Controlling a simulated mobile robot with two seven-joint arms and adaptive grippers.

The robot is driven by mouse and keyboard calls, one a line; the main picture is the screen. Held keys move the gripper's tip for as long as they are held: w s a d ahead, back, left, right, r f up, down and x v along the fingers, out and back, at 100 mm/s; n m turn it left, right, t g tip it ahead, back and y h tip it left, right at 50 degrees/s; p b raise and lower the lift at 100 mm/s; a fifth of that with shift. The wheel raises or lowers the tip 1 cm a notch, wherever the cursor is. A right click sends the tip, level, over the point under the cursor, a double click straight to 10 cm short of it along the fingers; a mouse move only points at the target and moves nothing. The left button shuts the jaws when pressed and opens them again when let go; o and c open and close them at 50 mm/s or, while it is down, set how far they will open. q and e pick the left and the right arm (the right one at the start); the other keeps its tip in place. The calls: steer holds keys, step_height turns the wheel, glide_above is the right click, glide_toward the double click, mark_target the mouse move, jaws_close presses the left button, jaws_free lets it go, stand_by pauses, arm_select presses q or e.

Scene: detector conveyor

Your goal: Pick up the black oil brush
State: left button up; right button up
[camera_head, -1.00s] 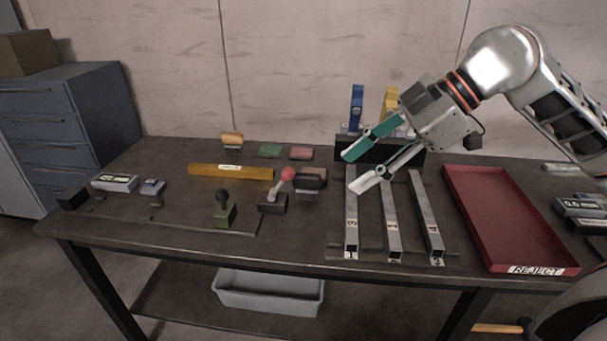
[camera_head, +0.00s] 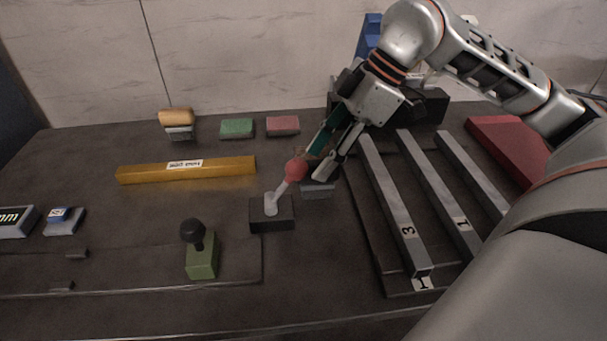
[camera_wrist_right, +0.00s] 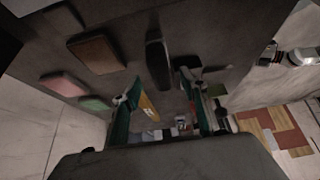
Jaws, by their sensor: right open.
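The black oil brush (camera_head: 318,191) lies on the dark table just right of the lever with the red knob. In the head view my right gripper covers most of it, leaving only a greyish lower part showing. In the right wrist view I take the long black shape (camera_wrist_right: 158,62) to be this brush, in line with the gap between the fingers. My right gripper (camera_head: 316,166) is open and points down and left over the brush; its fingers also show in the wrist view (camera_wrist_right: 156,90). I cannot tell whether they touch it. My left gripper is out of view.
The red-knobbed lever (camera_head: 295,170) stands close left of my fingers. A yellow bar (camera_head: 215,170), green block (camera_head: 237,128), pink block (camera_head: 283,126) and green-based black knob (camera_head: 202,260) lie further left. Grey rails (camera_head: 395,205) and a red tray (camera_head: 495,135) are right.

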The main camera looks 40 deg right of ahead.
mark_target(304, 181)
steer(key=shift+x, duration=1.15)
steer(key=b+x, duration=0.1)
steer(key=x, duration=0.4)
steer(key=shift+s+d+b, duration=0.1)
steer(key=shift+b, duration=0.2)
steer(key=shift+r, duration=0.15)
jaws_close()
